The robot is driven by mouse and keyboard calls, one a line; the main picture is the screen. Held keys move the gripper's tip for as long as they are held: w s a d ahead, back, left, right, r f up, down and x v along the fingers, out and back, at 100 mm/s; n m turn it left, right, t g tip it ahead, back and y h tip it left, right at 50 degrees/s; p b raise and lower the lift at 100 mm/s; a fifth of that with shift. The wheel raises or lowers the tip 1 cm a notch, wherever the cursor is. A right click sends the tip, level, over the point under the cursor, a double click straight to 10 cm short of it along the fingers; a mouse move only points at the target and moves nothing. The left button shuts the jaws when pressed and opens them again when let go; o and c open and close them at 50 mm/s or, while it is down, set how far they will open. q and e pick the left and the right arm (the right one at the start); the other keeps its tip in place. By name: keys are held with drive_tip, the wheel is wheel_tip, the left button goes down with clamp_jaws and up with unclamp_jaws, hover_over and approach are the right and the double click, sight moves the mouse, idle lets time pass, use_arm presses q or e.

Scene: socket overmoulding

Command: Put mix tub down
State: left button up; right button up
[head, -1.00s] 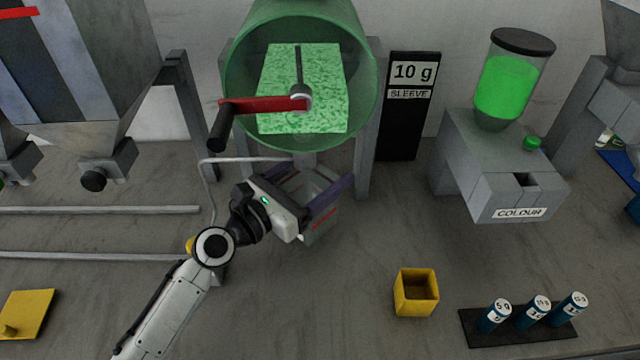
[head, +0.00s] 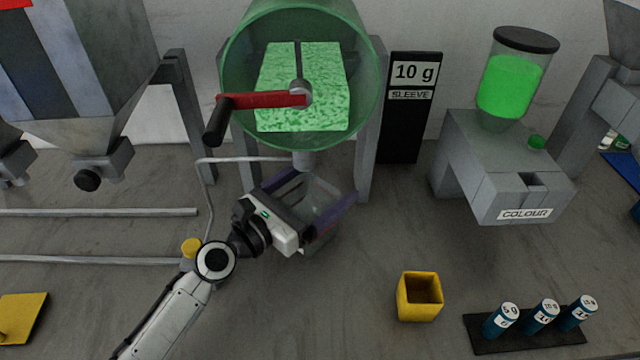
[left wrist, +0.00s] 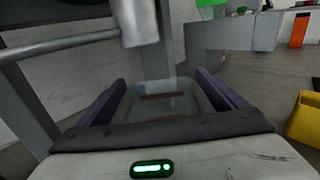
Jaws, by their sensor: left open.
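The mix tub (head: 322,192) is a clear, greyish box with red marking. It stands on the bench below the green drum (head: 300,20), under the drum's grey spout. My left gripper (head: 310,210) is open, with its purple fingers on either side of the tub. In the left wrist view the tub (left wrist: 165,100) shows between the two spread fingers (left wrist: 160,95). Its lower part is hidden by my gripper body. My right gripper is in neither view.
A yellow open box (head: 420,298) and a black rack (head: 525,330) with blue weights stand front right. A grey colour dispenser (head: 505,170) is at the right. Metal rails (head: 100,212) lie at the left. The bench front middle is clear.

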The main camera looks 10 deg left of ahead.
sight(288, 207)
use_arm(q)
drive_tip(key=v, duration=0.7)
drive_tip(key=shift+s+a+b, duration=0.15)
drive_tip(key=shift+s+b, duration=0.05)
drive_tip(key=shift+b, duration=0.2)
drive_tip(key=shift+r, duration=0.1)
idle(0.9)
